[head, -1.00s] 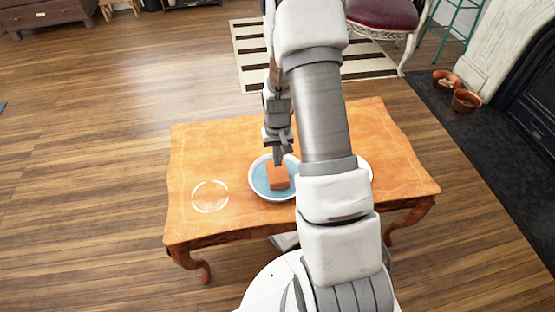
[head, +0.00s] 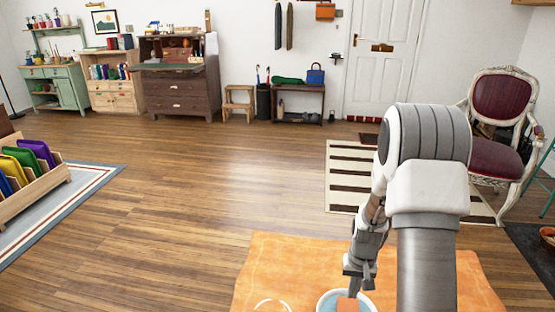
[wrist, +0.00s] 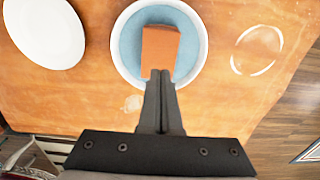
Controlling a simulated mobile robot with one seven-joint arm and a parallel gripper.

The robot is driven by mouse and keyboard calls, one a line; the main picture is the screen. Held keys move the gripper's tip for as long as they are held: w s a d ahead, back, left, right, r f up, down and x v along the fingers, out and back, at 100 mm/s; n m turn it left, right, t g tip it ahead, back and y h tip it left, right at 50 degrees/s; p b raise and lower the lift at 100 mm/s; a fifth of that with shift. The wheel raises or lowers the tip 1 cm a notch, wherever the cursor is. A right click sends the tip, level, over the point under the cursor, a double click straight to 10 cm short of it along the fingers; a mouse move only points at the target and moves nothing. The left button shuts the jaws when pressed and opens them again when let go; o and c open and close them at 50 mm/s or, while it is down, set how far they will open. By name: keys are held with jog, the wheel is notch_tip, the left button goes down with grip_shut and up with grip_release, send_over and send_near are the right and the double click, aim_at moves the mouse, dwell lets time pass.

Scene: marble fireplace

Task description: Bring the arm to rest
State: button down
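My gripper (wrist: 160,75) points down over the table, its two fingers together with nothing seen between them. In the wrist view the fingertips overlap the near edge of an orange-brown block (wrist: 160,48); whether they touch it I cannot tell. The block lies in a blue dish with a white rim (wrist: 122,62). In the head view my gripper (head: 353,285) is low in the picture, just above the block (head: 348,305), and the dish (head: 325,299) is cut off by the bottom edge. My arm is bent over the table.
The orange wooden table (head: 255,272) also bears a white plate (wrist: 45,28) and a clear round glass-like item (wrist: 257,50). A red-seated chair (head: 497,160) stands at the right. A rack of coloured items (head: 35,170) is at the left. The floor between is open.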

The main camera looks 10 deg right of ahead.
jog(key=s+a+r+n+t, duration=0.15)
jog(key=a+r, duration=0.25)
jog(key=r, duration=0.7)
jog(key=s+a+r+t, duration=0.1)
jog(key=s+a+r, duration=0.2)
jog(key=r, duration=0.8)
jog(key=s+a+r+n+t, duration=0.1)
jog(key=s+a+r+t, duration=0.15)
jog(key=s+r, duration=0.35)
jog(key=s+a+r+n+t, duration=0.1)
jog(key=s+a+r, duration=0.25)
jog(key=s, duration=0.45)
notch_tip(320, 180, up, 22)
jog(key=p, duration=2.1)
jog(key=shift+s+d+p, duration=0.15)
jog(key=shift+d+p, duration=0.15)
jog(key=shift+d, duration=0.05)
jog(key=shift+f, duration=0.1)
